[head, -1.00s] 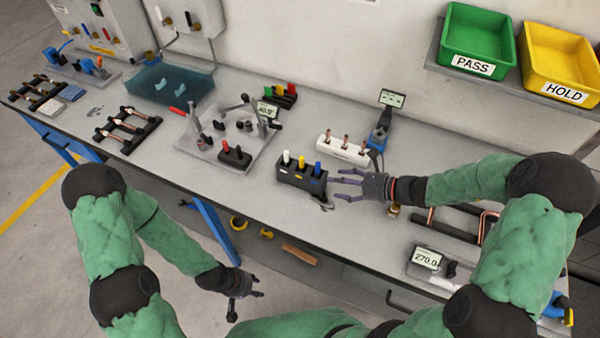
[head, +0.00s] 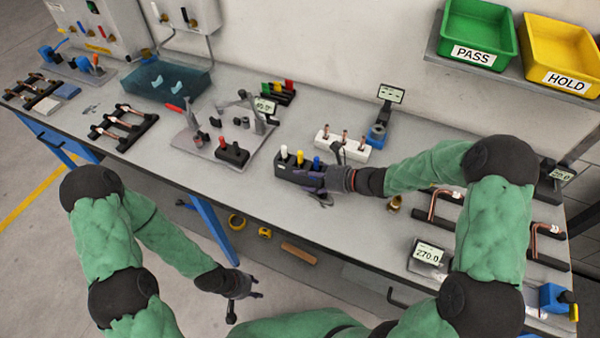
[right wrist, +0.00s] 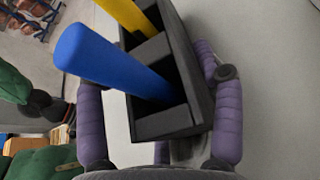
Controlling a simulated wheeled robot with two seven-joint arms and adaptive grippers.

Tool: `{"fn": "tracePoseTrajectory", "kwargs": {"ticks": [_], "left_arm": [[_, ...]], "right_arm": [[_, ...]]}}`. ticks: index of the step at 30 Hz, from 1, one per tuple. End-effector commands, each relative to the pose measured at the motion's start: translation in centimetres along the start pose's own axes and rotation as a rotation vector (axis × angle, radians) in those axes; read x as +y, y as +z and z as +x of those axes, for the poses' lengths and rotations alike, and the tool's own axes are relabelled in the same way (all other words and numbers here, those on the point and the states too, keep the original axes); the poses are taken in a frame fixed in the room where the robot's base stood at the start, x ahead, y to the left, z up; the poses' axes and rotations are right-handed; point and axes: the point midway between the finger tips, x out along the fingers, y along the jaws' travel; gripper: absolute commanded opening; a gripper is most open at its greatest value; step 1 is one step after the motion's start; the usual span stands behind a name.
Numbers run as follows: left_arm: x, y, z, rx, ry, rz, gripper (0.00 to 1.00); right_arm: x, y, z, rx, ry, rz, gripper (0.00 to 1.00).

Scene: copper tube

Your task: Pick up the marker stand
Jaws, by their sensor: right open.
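The marker stand (head: 290,172) is a black block on the bench holding upright white, yellow and blue markers. My right gripper (head: 322,180) is at its right end in the head view. In the right wrist view the stand (right wrist: 165,125) lies between the spread purple fingers of my right gripper (right wrist: 160,112), with the blue marker (right wrist: 110,62) nearest. The right finger is close to the stand's side; I cannot tell whether it touches. The left finger is apart from it. My left gripper (head: 248,286) hangs empty in front of the bench, its opening too small to judge.
A white block with copper pieces (head: 342,150) stands just behind the marker stand. A grey fixture plate (head: 205,145) with a small black block (head: 232,155) lies to the left. A display box (head: 428,254) and black racks are at the right. The bench in front of the stand is clear.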

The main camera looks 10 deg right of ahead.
Motion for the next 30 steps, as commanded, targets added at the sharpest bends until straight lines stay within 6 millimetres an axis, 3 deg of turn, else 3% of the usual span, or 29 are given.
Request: {"fn": "tracePoseTrajectory", "kwargs": {"ticks": [6, 11, 23, 30], "left_arm": [[0.0, 0.0, 0.0, 0.0, 0.0, 0.0, 0.4], [0.0, 0.0, 0.0, 0.0, 0.0, 0.0, 0.4], [0.1, 0.0, -0.2, 0.0, 0.0, 0.0, 0.4], [0.4, 0.0, -1.1, 0.0, 0.0, 0.0, 0.4]], "right_arm": [[0.0, 0.0, 0.0, 0.0, -0.001, 0.0, 0.68], [0.0, 0.0, 0.0, 0.0, -0.001, 0.0, 0.25], [-0.1, 0.5, -0.2, -0.001, -0.001, -0.002, 0.25], [-0.1, 2.8, -1.1, -0.003, -0.003, -0.004, 0.25]]}}
